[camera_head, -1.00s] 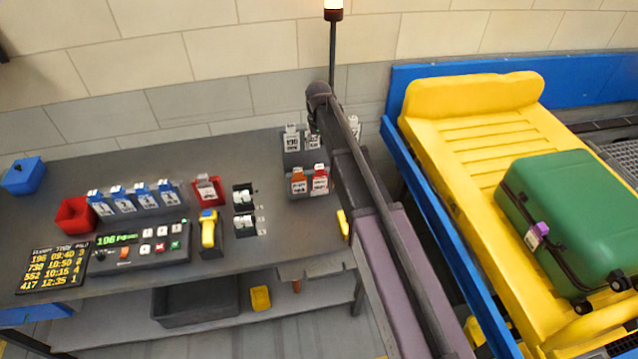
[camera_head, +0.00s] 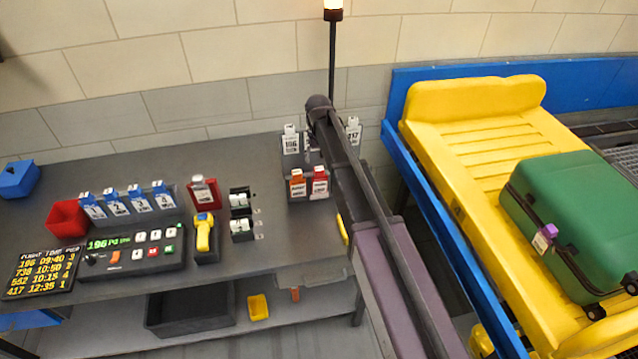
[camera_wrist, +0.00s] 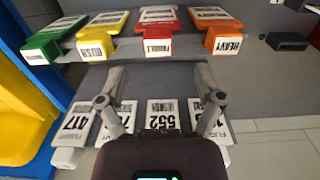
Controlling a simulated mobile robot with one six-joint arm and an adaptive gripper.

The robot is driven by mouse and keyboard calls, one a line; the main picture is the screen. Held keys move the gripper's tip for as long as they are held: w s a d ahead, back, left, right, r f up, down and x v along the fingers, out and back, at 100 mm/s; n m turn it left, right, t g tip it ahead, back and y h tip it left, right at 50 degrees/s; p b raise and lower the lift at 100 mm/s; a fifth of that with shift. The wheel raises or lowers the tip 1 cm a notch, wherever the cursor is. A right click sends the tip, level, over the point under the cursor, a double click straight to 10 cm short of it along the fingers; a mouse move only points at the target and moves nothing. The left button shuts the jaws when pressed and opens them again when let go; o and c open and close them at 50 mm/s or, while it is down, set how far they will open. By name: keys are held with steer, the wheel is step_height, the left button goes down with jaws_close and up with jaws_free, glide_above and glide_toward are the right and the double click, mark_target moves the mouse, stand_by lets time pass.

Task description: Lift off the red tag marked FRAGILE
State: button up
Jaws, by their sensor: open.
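The red tag (camera_wrist: 158,22) hangs in the far row in the wrist view, between a yellow tag and an orange HEAVY tag. Its white label shows upside-down lettering that reads as FRAGILE. In the head view the red tag (camera_head: 320,183) is at the front of the small rack, right of the orange tag (camera_head: 298,184). My gripper (camera_wrist: 159,76) is open and empty. Its fingers are spread over the grey surface, between the red tag's row and a nearer row of white flight tags. In the head view my arm hides the gripper.
White flight tags (camera_wrist: 162,118) stand close below my fingers. The orange HEAVY tag (camera_wrist: 215,25) and yellow tag (camera_wrist: 103,25) flank the red one. Another red-and-white item (camera_head: 203,193) stands on the desk. A green suitcase (camera_head: 570,215) lies on the yellow tray (camera_head: 480,150) at right.

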mark_target(319, 169)
steer(key=shift+f, duration=0.15)
steer(key=shift+d+f+b, duration=0.1)
steer(key=shift+f+b, duration=2.4)
steer(key=shift+b, duration=0.1)
jaws_close()
